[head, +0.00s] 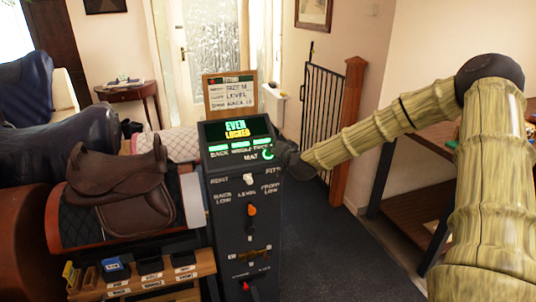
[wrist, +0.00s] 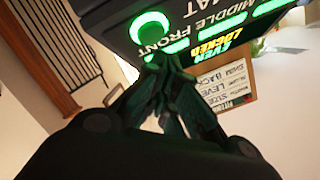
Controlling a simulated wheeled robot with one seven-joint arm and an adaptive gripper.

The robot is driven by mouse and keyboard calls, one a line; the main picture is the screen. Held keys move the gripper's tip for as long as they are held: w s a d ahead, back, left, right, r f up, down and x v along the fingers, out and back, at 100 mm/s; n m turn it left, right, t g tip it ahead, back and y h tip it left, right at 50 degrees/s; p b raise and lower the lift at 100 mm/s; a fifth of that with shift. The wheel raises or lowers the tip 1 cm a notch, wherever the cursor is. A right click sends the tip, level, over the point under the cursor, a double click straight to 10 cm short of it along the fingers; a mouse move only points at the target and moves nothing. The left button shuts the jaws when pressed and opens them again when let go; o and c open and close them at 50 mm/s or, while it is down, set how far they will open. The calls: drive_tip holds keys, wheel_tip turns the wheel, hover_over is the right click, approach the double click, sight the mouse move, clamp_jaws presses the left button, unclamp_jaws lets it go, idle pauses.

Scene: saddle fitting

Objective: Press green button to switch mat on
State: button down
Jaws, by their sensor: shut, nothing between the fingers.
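The green button (head: 267,154) is a lit green ring beside the word MAT on the top panel of the dark console (head: 227,190). In the wrist view the button (wrist: 151,22) shows large and bright. My gripper (head: 283,152) is at the right edge of the panel, its fingers shut and empty. In the wrist view my gripper's fingertips (wrist: 160,66) overlap the ring's lower edge; I cannot tell whether they touch it. The screen (head: 237,130) reads EVEN LOCKED, with green bars above BACK, MIDDLE and FRONT.
A brown saddle (head: 125,190) sits on a stand left of the console. A wooden rack (head: 145,278) with labelled slots is at lower left. A card board (head: 230,92) stands behind the screen. Open carpet (head: 345,255) lies right of the console, before a dark gate (head: 323,110).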

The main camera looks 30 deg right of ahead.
drive_tip(key=s+r+p, duration=0.3)
drive_tip(key=r+p, duration=0.1)
drive_tip(key=r, duration=0.1)
drive_tip(key=shift+s+a, duration=0.15)
drive_tip(key=shift+a, duration=0.25)
idle(0.5)
drive_tip(key=s+a+f+n+g+y, duration=0.1)
drive_tip(key=s+a+f+n+g, duration=0.1)
drive_tip(key=s+a+f, duration=0.45)
drive_tip(key=s+a+f+n+g+y, duration=0.1)
drive_tip(key=s+a+f+n+g, duration=0.2)
drive_tip(key=a+f, duration=0.65)
drive_tip(key=s+a+f+n+g+y, duration=0.15)
drive_tip(key=s+a+f, duration=0.25)
drive_tip(key=s+f, duration=0.55)
drive_tip(key=s+a+f+n+g, duration=0.1)
drive_tip(key=s+a+f+g, duration=0.2)
drive_tip(key=s, duration=0.7)
drive_tip(key=s+a+f+n+g, duration=0.1)
drive_tip(key=s+a+f+g, duration=0.2)
drive_tip(key=s+f, duration=0.5)
drive_tip(key=s+a+f+n+g, duration=0.1)
drive_tip(key=s+a+f+g, duration=0.2)
drive_tip(key=s, duration=1)
wheel_tip(320, 180, down, 4)
drive_tip(key=shift+r+h, duration=0.25)
drive_tip(key=shift+h, duration=0.2)
